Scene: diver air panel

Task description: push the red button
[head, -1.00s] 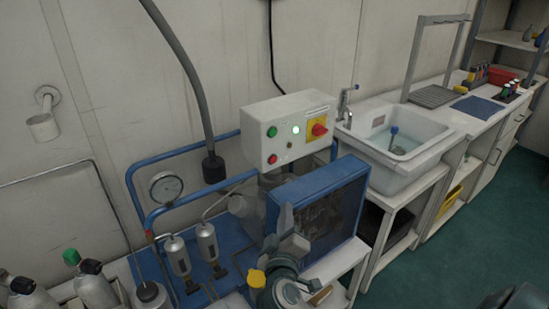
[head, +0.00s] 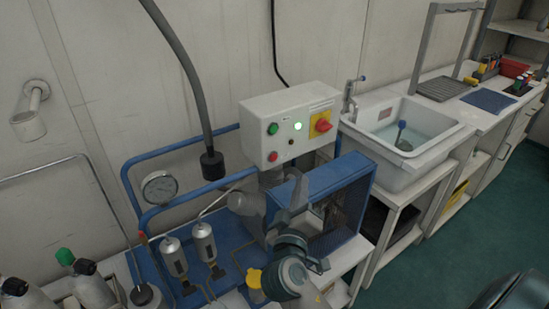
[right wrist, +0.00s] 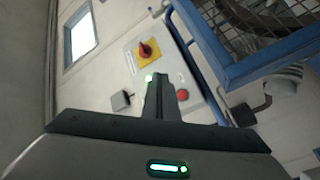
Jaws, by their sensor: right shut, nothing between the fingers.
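The red button (head: 273,156) is at the lower left of the white control box (head: 258,150), below a green button (head: 272,128). In the right wrist view the red button (right wrist: 183,95) is just right of the fingers. My right gripper (head: 300,184) is below the box, in front of the blue-framed unit. In the right wrist view its fingers (right wrist: 160,82) are shut and empty, pointing toward the box face. They overlap the panel in the picture; no contact with the button is seen. My left gripper is not in view.
The box also carries a lit green lamp (head: 298,126) and a red-on-yellow rotary switch (head: 322,122). A blue-framed mesh unit (head: 340,190) stands below right. A gauge (head: 160,187) and grey hose (head: 190,80) are left. A sink (head: 405,135) is right.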

